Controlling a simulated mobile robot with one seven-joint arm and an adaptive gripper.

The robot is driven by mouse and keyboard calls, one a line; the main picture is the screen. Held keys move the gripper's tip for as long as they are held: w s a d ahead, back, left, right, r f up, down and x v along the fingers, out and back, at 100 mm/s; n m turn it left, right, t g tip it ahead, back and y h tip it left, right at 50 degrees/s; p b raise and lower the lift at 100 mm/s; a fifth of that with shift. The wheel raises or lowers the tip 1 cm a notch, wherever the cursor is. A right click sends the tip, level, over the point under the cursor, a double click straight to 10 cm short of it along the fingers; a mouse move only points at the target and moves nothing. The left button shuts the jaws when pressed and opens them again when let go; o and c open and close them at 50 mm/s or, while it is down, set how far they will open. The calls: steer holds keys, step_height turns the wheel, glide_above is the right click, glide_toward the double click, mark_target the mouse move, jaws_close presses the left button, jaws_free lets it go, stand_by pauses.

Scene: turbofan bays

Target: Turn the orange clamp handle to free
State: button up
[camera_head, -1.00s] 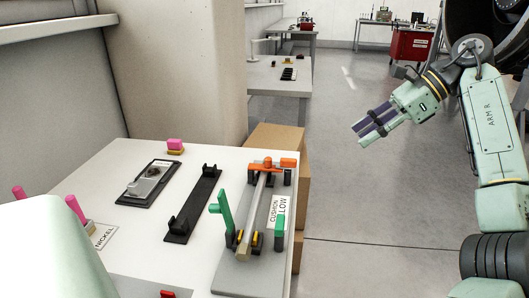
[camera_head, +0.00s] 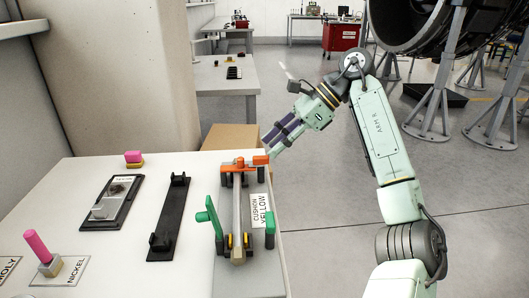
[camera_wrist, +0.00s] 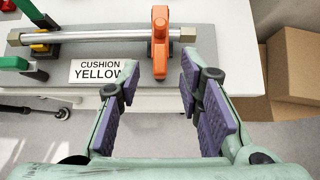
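The orange clamp handle (camera_head: 261,160) sits at the far end of a grey fixture plate (camera_head: 247,282), pointing right. In the wrist view the orange clamp (camera_wrist: 160,42) closes over a metal tube (camera_wrist: 97,38) near its hex end. A green clamp handle (camera_head: 211,218) stands upright at the tube's near end. My gripper (camera_head: 271,144) is open and empty, just right of and beyond the orange handle. In the wrist view its purple-padded fingers (camera_wrist: 153,92) are spread apart, with the orange clamp ahead of the gap between them, not touching.
A label reading CUSHION YELLOW (camera_head: 262,212) lies on the plate. A black cradle (camera_head: 168,220), a dark tray (camera_head: 112,203) and pink-handled stamps (camera_head: 45,250) stand left on the white table. Cardboard boxes (camera_head: 232,138) stand beyond the table's edge.

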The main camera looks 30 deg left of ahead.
mark_target(261, 156)
steer(key=shift+x, duration=1.95)
steer(key=shift+c, duration=0.4)
jaws_close()
